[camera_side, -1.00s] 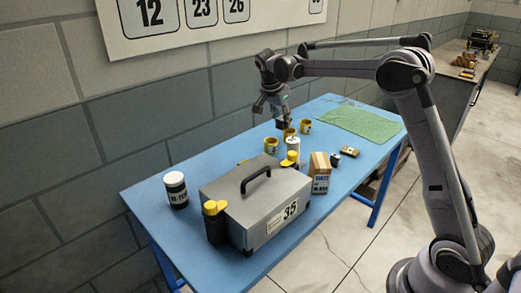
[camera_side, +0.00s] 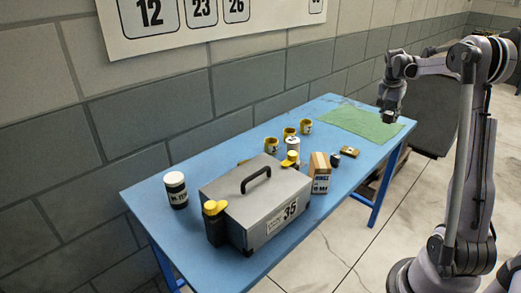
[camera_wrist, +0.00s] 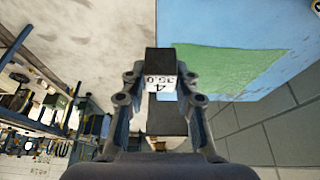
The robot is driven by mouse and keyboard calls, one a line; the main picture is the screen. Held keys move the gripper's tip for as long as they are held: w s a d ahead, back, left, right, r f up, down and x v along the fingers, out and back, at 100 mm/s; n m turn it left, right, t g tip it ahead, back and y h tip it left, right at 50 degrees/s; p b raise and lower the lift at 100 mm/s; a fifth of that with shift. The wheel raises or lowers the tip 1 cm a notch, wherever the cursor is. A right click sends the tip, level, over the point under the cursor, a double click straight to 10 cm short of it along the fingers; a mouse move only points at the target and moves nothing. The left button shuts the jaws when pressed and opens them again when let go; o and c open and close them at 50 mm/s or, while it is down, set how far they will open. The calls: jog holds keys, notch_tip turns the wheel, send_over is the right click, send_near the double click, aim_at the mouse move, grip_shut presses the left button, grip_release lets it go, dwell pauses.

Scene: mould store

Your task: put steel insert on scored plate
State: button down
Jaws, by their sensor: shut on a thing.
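My gripper (camera_side: 389,117) hangs over the far right end of the blue table, by the edge of the green cloth. It is shut on a dark block with a white label reading "4 35.0", apparently the steel insert (camera_wrist: 160,61); this shows between the fingers (camera_wrist: 160,84) in the wrist view. In the side view only a small dark tip of it shows below the fingers. I cannot make out a scored plate in either view.
The blue table (camera_side: 230,150) holds a grey toolbox (camera_side: 258,200), a black jar (camera_side: 176,190), a carton (camera_side: 319,173), a white can (camera_side: 293,146) and several yellow ringed cups (camera_side: 271,146). A green cloth (camera_side: 355,121) lies flat at the far end. Cluttered shelving (camera_wrist: 35,105) shows in the wrist view.

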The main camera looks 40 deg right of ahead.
notch_tip(320, 180, down, 5)
jog(key=shift+d+f, duration=0.1)
jog(key=shift+d, duration=0.05)
send_over(352, 149)
jog(key=a, duration=0.1)
jog(key=f, duration=0.6)
jog(key=shift+a+f, duration=0.2)
jog(key=shift+f, duration=2.2)
jog(key=shift+f, duration=0.1)
jog(key=c, duration=1)
grip_release()
